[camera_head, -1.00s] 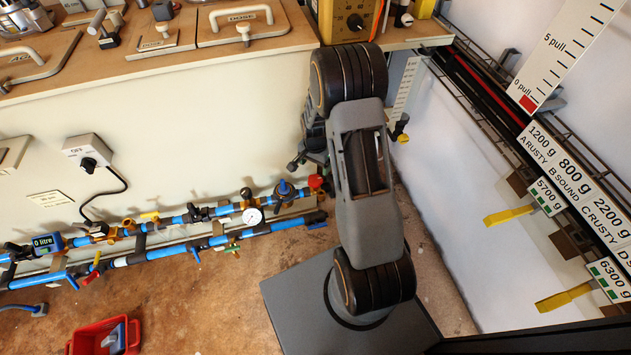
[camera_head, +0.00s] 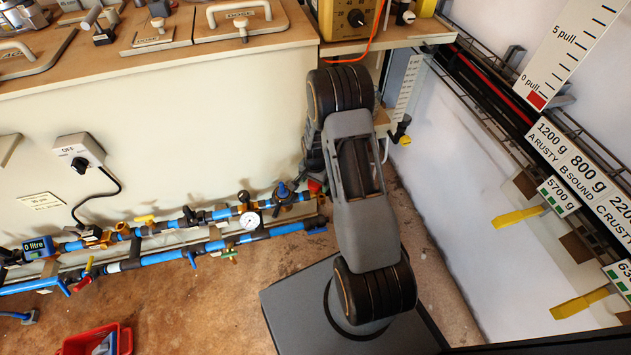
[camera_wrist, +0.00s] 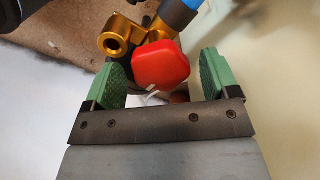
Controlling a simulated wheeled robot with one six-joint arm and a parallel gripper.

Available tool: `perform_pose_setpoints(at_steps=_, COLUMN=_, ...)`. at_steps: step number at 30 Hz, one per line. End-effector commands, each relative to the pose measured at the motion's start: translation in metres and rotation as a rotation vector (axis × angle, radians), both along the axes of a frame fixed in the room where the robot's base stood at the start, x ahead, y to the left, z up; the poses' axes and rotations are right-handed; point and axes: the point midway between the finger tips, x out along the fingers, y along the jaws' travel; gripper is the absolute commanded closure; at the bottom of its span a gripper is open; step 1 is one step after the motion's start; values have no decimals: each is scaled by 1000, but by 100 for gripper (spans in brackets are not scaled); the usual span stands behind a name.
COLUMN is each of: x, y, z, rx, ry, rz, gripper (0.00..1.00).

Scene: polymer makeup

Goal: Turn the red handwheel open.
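The red handwheel (camera_wrist: 162,64) is a rounded red knob beside a brass fitting and a blue pipe in the wrist view. My gripper (camera_wrist: 163,82) is open, with one green finger pad on each side of the handwheel. In the head view a small red part (camera_head: 315,186), likely the handwheel, shows at the right end of the upper blue pipe. My arm hides most of it and my gripper there.
Blue pipes (camera_head: 170,228) with several small valves and a pressure gauge (camera_head: 250,219) run along the panel's foot. A brass fitting (camera_wrist: 117,43) sits just left of the handwheel. A red bin (camera_head: 124,342) stands on the floor at lower left. An orange cable (camera_head: 365,55) hangs behind my arm.

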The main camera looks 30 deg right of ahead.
Motion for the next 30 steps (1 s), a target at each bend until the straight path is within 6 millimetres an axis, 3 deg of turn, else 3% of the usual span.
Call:
perform_pose_setpoints(at_steps=15, x=0, y=0, z=0, rx=0, ry=0, rz=0, gripper=67)
perform_pose_setpoints(at_steps=23, x=0, y=0, z=1, rx=0, ry=1, rz=38, gripper=67)
perform_pose_setpoints(at_steps=30, x=0, y=0, z=1, rx=0, ry=1, rz=192, gripper=67)
